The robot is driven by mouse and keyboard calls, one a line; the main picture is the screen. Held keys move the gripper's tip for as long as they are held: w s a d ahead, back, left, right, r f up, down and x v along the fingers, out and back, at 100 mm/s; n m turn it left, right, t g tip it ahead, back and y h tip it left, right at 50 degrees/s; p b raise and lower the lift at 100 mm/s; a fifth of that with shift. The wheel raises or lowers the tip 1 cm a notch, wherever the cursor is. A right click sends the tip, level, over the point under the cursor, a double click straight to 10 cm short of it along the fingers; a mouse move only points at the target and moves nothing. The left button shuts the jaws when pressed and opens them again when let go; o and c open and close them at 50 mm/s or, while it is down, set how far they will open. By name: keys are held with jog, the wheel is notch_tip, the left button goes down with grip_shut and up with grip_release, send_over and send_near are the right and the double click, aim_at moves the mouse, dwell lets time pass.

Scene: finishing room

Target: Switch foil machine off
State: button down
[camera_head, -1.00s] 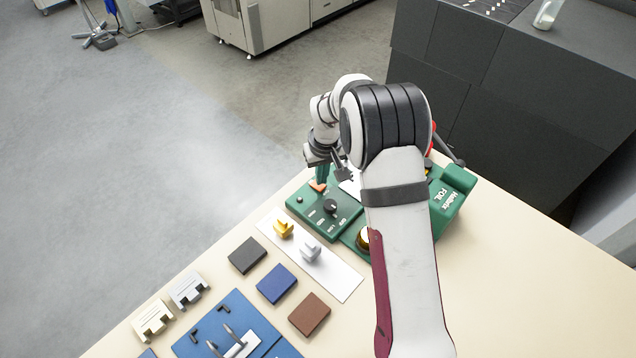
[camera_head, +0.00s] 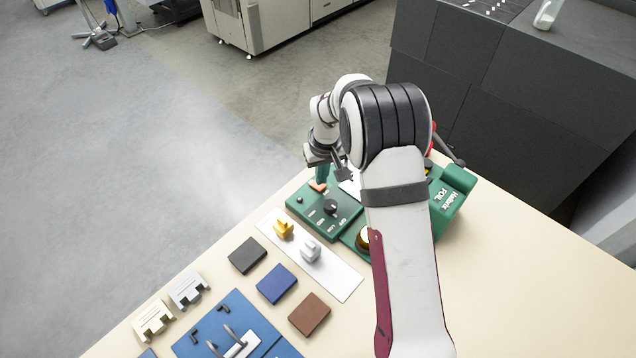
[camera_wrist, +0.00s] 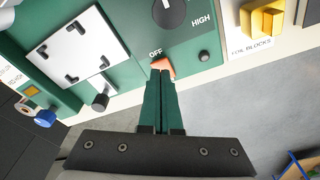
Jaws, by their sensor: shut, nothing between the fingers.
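The green foil machine (camera_head: 455,180) stands on the table, partly hidden behind my arm. Its control panel carries a black dial (camera_head: 331,206), whose lower part shows at the top of the wrist view (camera_wrist: 170,12). An orange rocker switch (camera_wrist: 163,67) sits by the word OFF; it also shows in the head view (camera_head: 318,186). My gripper (camera_wrist: 162,76) is shut and empty, its green fingertips at the orange switch and overlapping its near edge in the wrist view. I cannot tell whether they press on it. A small dark lamp or button (camera_wrist: 204,56) is beside it.
A white strip with a gold block (camera_head: 283,229) and a silver block (camera_head: 310,251) lies beside the machine. Dark, blue and brown pads and a blue jig (camera_head: 215,335) lie nearer. The right of the tabletop (camera_head: 540,290) is clear.

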aim_at(321, 187)
jog(key=shift+f, duration=0.85)
dwell(0.4)
jog(key=shift+r, duration=3.55)
jog(key=s+d+r+m, duration=0.3)
jog(key=s+r, duration=0.7)
jog(key=s, duration=0.3)
jog(key=s+r+m+g+y, duration=0.1)
jog(key=s+m, duration=0.4)
jog(key=s, duration=1.8)
jog(key=shift+s+m+g, duration=0.2)
jog(key=shift+m+g, duration=0.1)
jog(key=shift+g, duration=0.2)
